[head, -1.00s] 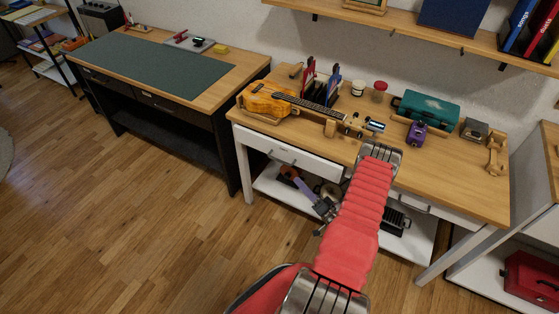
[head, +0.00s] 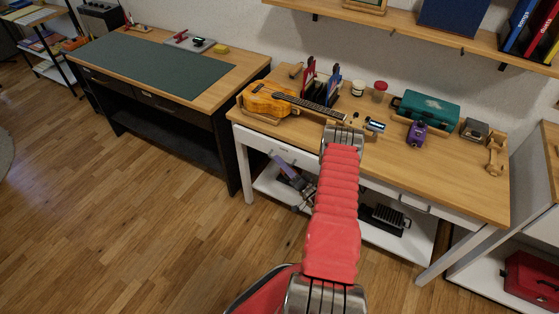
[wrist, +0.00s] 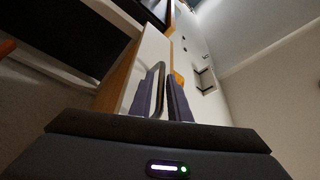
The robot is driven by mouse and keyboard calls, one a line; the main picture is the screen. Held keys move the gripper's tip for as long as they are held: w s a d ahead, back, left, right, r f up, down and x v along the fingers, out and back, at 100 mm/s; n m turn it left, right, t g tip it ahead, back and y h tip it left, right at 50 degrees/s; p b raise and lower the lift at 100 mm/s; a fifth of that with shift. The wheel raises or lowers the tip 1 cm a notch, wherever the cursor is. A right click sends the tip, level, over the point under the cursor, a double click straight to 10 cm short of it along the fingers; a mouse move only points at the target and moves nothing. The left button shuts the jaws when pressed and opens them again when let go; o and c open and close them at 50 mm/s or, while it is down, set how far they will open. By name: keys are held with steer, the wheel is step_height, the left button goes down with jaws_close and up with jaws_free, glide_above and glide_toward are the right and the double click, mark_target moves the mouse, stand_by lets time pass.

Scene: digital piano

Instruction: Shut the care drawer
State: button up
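The workbench (head: 430,175) has white drawer fronts under its wooden top. The left drawer front (head: 262,143) has a small label, too small to read, and a metal handle. A second drawer handle (head: 414,205) shows at the right. I cannot tell from the labels which is the care drawer. In the wrist view, a metal bar handle (wrist: 160,85) stands on a white drawer front (wrist: 150,52). My gripper (wrist: 160,92) has its two dark finger pads apart, one on each side of the handle, with a gap visible. My arm hides the gripper in the head view.
A ukulele (head: 270,100), a teal case (head: 428,108) and a purple pedal (head: 417,134) are on the top. A lower shelf (head: 270,183) holds several things. A dark desk (head: 150,75) stands at left, a white cabinet at right. The floor (head: 110,220) at left is clear.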

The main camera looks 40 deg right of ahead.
steer(key=shift+x, duration=0.75)
steer(key=shift+c, duration=0.2)
jaws_close()
steer(key=shift+s+a+f, duration=0.1)
steer(key=shift+f, duration=0.05)
stand_by(0.6)
